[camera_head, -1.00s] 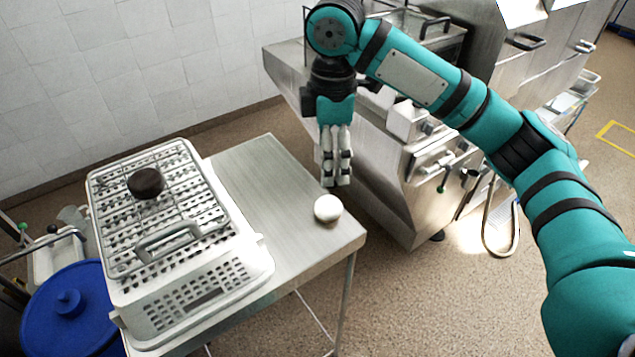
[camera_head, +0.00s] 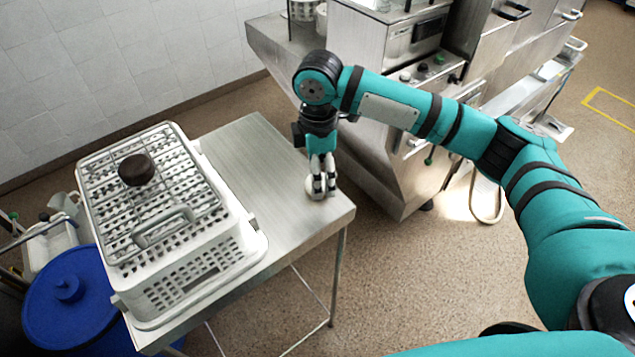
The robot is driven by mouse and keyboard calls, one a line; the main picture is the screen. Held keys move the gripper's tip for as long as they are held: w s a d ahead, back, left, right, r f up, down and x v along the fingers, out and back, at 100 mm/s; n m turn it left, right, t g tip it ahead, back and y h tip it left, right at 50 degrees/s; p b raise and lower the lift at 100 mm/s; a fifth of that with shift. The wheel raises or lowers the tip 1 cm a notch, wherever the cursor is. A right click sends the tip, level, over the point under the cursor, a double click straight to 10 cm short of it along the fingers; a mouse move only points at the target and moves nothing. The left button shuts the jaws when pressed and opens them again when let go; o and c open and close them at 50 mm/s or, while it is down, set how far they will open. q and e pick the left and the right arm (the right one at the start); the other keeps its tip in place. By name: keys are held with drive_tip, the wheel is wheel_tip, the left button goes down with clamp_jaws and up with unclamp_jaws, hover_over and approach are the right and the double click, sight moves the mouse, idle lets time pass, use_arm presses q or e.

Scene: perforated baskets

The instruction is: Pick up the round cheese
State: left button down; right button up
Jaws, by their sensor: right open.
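My left gripper is not in view.
A white perforated basket (camera_head: 205,265) with a wire rack on top stands on the left of the steel table (camera_head: 262,160). A dark round object (camera_head: 136,169) sits on the rack. A blue lidded bin (camera_head: 70,310) is at lower left. Steel kitchen equipment (camera_head: 385,160) stands behind my right arm.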

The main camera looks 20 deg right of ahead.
drive_tip(key=f, duration=0.1)
drive_tip(key=f+p, duration=0.1)
drive_tip(key=f, duration=0.1)
drive_tip(key=shift+w+f, duration=0.25)
drive_tip(key=shift+f, duration=0.5)
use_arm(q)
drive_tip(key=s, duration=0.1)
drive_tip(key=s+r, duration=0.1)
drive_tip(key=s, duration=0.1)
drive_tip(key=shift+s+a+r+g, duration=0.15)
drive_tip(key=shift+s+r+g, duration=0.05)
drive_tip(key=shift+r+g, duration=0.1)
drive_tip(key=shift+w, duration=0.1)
use_arm(e)
drive_tip(key=c, duration=1.4)
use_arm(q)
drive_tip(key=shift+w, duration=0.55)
use_arm(e)
drive_tip(key=shift+r, duration=0.1)
